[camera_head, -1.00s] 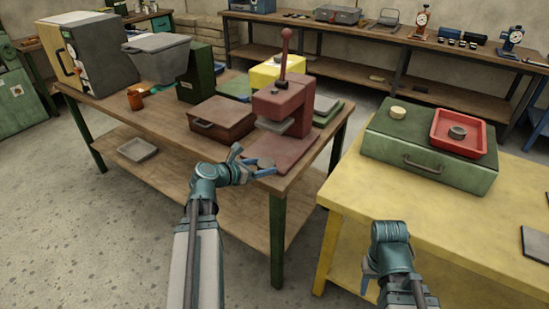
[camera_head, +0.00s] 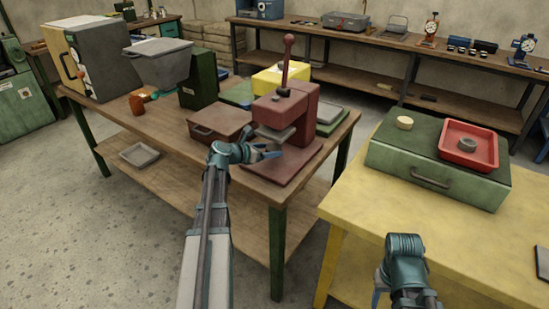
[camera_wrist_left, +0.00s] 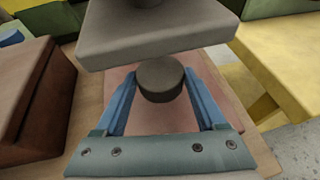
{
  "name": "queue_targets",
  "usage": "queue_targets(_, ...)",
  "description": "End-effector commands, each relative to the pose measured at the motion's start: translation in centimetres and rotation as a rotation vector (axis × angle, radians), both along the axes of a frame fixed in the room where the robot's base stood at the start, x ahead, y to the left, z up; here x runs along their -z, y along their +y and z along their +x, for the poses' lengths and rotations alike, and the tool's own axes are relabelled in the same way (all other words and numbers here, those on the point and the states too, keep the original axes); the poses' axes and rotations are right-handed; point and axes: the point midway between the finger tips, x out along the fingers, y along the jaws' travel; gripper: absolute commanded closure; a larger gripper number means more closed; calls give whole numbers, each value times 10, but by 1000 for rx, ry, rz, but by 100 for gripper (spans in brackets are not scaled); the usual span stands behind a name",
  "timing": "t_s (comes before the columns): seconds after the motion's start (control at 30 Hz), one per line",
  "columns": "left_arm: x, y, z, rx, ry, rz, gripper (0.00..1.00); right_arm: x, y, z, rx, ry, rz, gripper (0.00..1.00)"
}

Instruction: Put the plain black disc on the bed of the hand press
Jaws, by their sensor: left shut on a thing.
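The hand press (camera_head: 287,105) is maroon, with an upright lever and a grey pressing plate (camera_head: 275,133) above its flat maroon bed (camera_head: 288,172). My left gripper (camera_head: 270,154) reaches in over the bed from the front left. In the left wrist view its blue fingers are shut on the plain black disc (camera_wrist_left: 160,80), which looks dark grey. The disc is over the bed (camera_wrist_left: 162,118), close to the pressing plate (camera_wrist_left: 155,30); I cannot tell whether it touches the bed. My right gripper (camera_head: 378,290) is low at right, mostly hidden by its wrist.
A brown case (camera_head: 220,122) stands left of the press. On the yellow table (camera_head: 385,195) at right is a green case (camera_head: 430,178), bearing a cream disc (camera_head: 404,122) and a red tray (camera_head: 482,166) with a dark ring (camera_head: 467,145).

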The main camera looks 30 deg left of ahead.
Motion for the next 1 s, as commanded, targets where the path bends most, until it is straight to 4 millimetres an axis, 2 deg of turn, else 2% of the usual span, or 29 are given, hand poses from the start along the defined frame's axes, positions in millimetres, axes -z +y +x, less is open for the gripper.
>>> queue_targets(0.17, 2, 1, 0, -1, 0, -1, 84, 2, 0, 0, 0, 0, 0, 50)
queue_targets(0.5, 37, 6, -3, -8, 0, 0, 84, 37, 0, 0, 0, 0, 0, 50)
queue_targets(0.93, 40, 6, -3, -9, 0, -1, 84, 40, 0, 0, 0, 0, 0, 50)
queue_targets(0.97, 39, 6, -3, -9, 0, 0, 24, 39, 0, 0, 0, 0, 0, 50)
queue_targets(1.0, 38, 6, -3, -9, 0, 0, 17, 38, 0, 0, 0, 0, 0, 50)
